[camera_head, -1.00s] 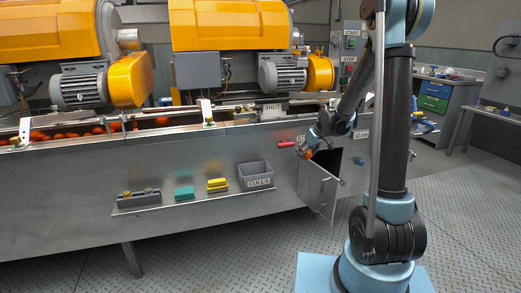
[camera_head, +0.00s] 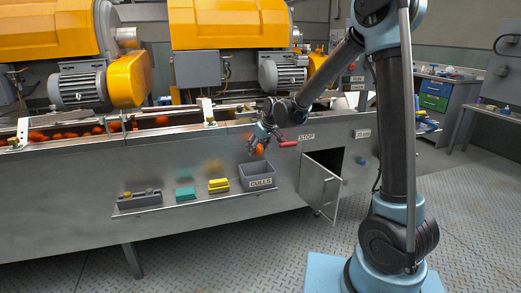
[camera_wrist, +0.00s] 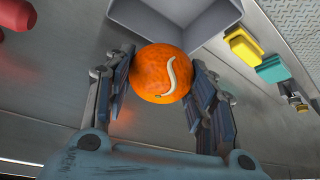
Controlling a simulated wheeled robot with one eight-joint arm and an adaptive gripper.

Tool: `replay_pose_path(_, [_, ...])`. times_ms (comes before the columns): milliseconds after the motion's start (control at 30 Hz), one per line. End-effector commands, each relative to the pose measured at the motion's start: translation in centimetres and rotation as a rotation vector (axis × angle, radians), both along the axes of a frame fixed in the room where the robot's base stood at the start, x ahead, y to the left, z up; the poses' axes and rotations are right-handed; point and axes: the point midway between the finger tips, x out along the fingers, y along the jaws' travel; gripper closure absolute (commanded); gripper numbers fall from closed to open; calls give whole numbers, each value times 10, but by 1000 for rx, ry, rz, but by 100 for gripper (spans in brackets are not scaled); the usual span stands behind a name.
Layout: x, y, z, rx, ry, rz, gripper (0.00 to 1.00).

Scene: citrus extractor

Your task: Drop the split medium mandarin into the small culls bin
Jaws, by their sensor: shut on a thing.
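The split mandarin (camera_wrist: 150,75) is orange with a pale curved split on its skin. My gripper (camera_wrist: 163,80) is shut on it, one finger pad on each side, in the wrist view. In the head view my gripper (camera_head: 257,146) holds the mandarin (camera_head: 259,149) above the culls bin. The culls bin (camera_head: 261,183) is a small grey open box with a CULLS label, standing on the shelf on the machine's front. In the wrist view part of the bin (camera_wrist: 203,12) shows just beyond the mandarin. The bin's inside is only partly visible.
Yellow blocks (camera_head: 218,185), a teal block (camera_head: 185,193) and a grey holder (camera_head: 139,200) stand on the shelf (camera_head: 190,202) left of the bin. A red handle (camera_head: 288,144) juts out close right of my gripper. An open hatch door (camera_head: 319,187) hangs further right.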

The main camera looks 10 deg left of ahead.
Motion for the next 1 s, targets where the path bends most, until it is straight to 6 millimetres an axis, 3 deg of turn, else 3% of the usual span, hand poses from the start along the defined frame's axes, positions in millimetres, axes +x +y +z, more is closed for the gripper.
replay_pose_path(400, [-2, -1, 0, 0, -2, 12, 75])
replay_pose_path(1000, [-2, -1, -47, 0, -1, 10, 75])
